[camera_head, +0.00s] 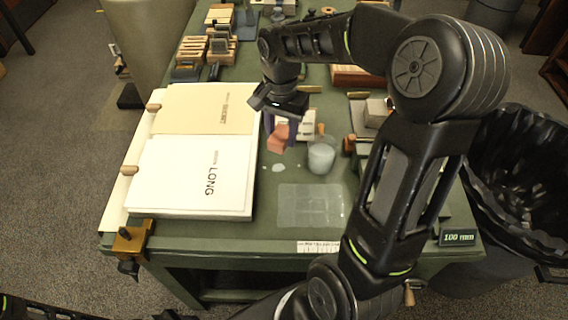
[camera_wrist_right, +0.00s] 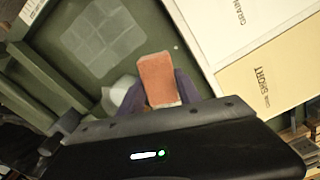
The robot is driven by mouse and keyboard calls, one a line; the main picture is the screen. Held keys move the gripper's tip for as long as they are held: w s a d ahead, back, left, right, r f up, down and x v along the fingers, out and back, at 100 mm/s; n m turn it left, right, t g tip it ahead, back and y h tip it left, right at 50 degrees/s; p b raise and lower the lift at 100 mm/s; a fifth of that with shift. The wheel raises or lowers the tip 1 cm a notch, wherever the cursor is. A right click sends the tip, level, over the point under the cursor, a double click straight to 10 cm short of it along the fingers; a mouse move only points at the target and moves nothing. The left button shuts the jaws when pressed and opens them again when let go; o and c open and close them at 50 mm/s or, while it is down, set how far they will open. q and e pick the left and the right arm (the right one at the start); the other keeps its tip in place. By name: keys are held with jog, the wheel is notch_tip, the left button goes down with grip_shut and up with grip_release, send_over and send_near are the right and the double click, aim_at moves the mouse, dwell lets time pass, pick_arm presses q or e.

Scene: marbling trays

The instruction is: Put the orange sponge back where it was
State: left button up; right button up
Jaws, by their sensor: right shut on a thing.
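The orange sponge (camera_head: 279,138) is between the fingers of my right gripper (camera_head: 281,128), over the green table, right of the white sheets. The right wrist view shows the sponge (camera_wrist_right: 157,77) as an orange-brown block with a pale lower edge, gripped between the dark purple fingers (camera_wrist_right: 155,97). I cannot tell its exact height above the table. A pale whitish cup (camera_head: 321,157) stands just right of the sponge. My left gripper is not in view; only dark arm parts show at the bottom left.
Paper stacks marked "LONG" (camera_head: 190,178) and "SHORT" (camera_head: 205,108) cover the table's left side. A pale gridded patch (camera_head: 310,205) lies in front of the cup. Wooden racks (camera_head: 205,48) stand at the back left. A black-lined bin (camera_head: 515,170) is right of the table.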

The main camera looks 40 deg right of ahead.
jog(key=shift+w, duration=0.15)
jog(key=shift+f, duration=0.2)
send_over(281, 167)
jog(key=shift+d+f, duration=0.1)
jog(key=shift+f, duration=2.9)
jog(key=shift+f+p, duration=0.3)
jog(key=shift+f, duration=1.55)
jog(key=shift+f, duration=0.15)
jog(key=o, duration=0.9)
